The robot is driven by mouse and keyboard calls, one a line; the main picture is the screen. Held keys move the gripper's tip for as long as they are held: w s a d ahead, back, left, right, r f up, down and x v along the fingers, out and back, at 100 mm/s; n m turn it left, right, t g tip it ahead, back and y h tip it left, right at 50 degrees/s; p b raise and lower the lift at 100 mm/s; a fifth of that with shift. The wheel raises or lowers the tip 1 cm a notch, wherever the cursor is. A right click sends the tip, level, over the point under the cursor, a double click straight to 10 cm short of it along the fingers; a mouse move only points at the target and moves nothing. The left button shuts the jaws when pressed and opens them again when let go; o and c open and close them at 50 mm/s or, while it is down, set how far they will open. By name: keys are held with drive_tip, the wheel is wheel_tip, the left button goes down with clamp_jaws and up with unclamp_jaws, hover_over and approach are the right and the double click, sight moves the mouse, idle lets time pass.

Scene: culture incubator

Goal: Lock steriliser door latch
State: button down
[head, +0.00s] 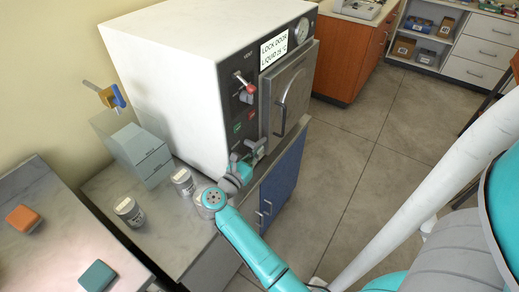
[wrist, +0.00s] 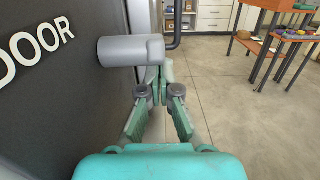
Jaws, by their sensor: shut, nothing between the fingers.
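The steriliser (head: 170,70) is a white box with a dark front panel, and its grey door (head: 290,95) looks shut. A sign on it reads "LOCK DOOR" and "LIQUID 25 °C". In the wrist view a thick grey cylinder (wrist: 125,51), which looks like the door latch, sticks out from the dark panel (wrist: 60,100) beside the word "DOOR". My gripper (wrist: 152,82) is shut and empty, with its tips close to the cylinder's free end, partly hidden behind it; contact cannot be told. In the head view my gripper (head: 258,148) is low at the panel, beside the door.
A red-knobbed lever (head: 250,88) is higher on the panel, above green and red buttons. The dark door handle (head: 282,110) curves outward nearby. Jars (head: 183,181) stand on the counter (head: 170,235) behind my arm. Open floor (head: 345,160) lies to the right.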

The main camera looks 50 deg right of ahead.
drive_tip(key=a, duration=1)
drive_tip(key=shift+s+a+f, duration=0.15)
drive_tip(key=shift+a+f, duration=0.15)
drive_tip(key=shift+f, duration=0.05)
